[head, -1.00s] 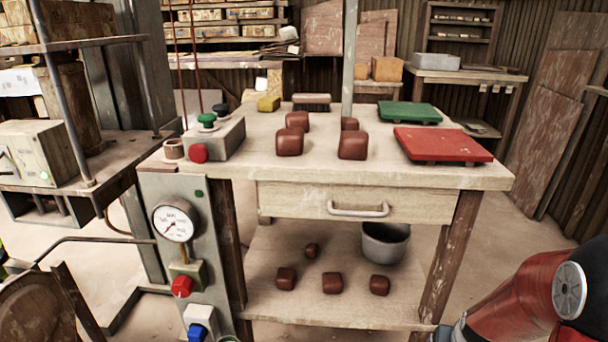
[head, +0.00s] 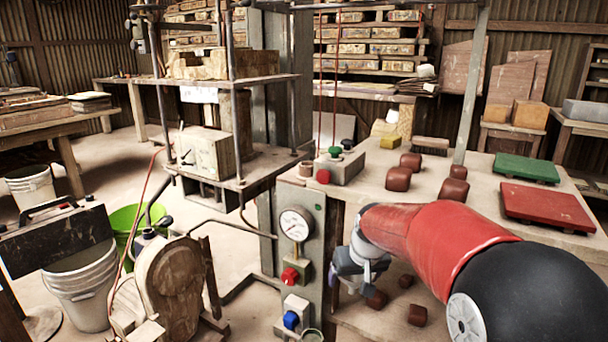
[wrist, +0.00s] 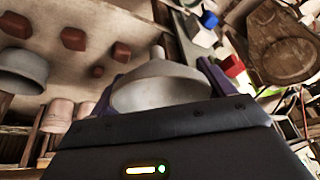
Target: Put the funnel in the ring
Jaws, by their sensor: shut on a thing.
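My gripper (head: 352,282) is in front of the workbench, right of the gauge panel, below the tabletop. In the wrist view its purple fingers (wrist: 160,88) are shut on a pale grey funnel (wrist: 158,92), with the wide part toward the camera and the narrower end pointing away. In the head view the funnel is small and partly hidden by my gripper and arm, so its exact tilt is hard to tell. A grey-green ring (head: 312,336) shows at the bottom edge of the head view, below the blue button, left of and apart from my gripper. Most of it is cut off.
The panel carries a gauge (head: 296,225), a red knob (head: 290,276) and a blue button (head: 291,320). Brown blocks (head: 398,179) lie on the bench and its lower shelf. A wooden wheel-like machine (head: 170,285) and bucket (head: 85,285) stand left.

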